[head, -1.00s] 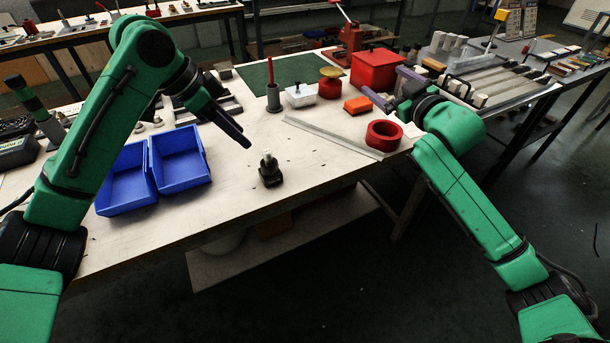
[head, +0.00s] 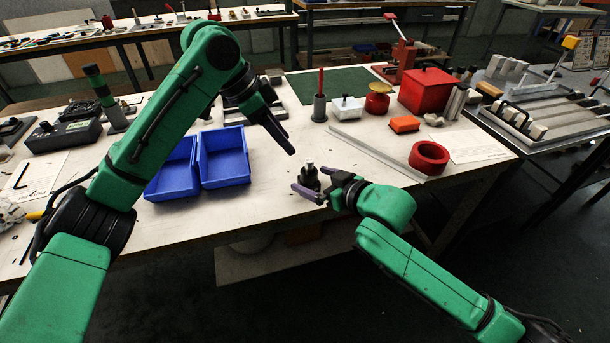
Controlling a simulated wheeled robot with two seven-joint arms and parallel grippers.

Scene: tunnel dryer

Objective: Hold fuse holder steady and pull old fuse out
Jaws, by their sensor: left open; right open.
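The fuse holder (head: 310,180) is a small dark block standing on the bench near its front edge. A light-topped upright piece, seemingly the fuse (head: 310,163), sticks up from it. My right gripper (head: 313,184) is open, with its purple-grey fingers close to the holder from the right. One finger lies in front of the holder and hides its lower part. I cannot tell whether it touches. My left gripper (head: 289,148) hangs above and left of the holder, pointing down to the right, apart from it. Its fingers overlap in this view.
Two blue bins (head: 223,180) stand left of the holder. A red ring (head: 429,158), a metal strip (head: 375,150), an orange block (head: 404,124) and a red box (head: 427,90) lie to the right. A white box (head: 346,108) stands behind. Bench around the holder is mostly clear.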

